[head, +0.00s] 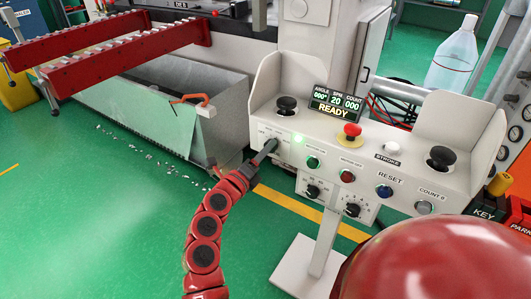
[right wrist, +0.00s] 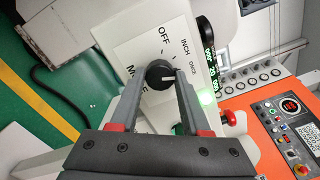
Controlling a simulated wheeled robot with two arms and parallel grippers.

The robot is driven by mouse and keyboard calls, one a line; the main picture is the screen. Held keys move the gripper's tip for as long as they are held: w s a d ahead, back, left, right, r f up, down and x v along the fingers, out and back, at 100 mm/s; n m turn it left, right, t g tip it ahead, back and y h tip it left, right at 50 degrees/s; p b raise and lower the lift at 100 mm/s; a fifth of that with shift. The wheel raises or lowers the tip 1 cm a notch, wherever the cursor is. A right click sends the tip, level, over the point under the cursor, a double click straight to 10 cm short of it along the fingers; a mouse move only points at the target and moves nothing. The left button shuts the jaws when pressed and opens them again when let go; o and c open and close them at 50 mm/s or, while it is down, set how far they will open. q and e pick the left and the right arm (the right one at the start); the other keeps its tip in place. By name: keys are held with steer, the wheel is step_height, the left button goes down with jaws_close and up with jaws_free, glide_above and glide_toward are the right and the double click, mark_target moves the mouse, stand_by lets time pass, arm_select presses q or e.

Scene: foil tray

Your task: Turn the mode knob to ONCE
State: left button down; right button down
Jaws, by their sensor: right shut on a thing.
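The mode knob (right wrist: 160,74) is a round black knob on a white panel face lettered OFF, INCH, ONCE and MODE, seen in the right wrist view. A short white mark on the knob points to the right, roughly towards ONCE; I cannot tell if it lines up exactly. My right gripper (right wrist: 155,82) is shut on the knob, one grey finger on each side. My left gripper is not in view.
The panel also carries black push buttons (head: 287,104), a red emergency button (head: 351,132), a green lamp (head: 298,139) and a display (head: 335,104) reading READY. A metal bin (head: 190,110) and red rails (head: 120,55) stand left. Green floor lies open at lower left.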

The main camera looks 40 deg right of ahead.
steer(key=shift+c, duration=1.8)
jaws_free()
steer(key=p+v, duration=0.1)
steer(key=v, duration=1.6)
steer(key=shift+a, duration=0.25)
steer(key=shift+s, duration=0.1)
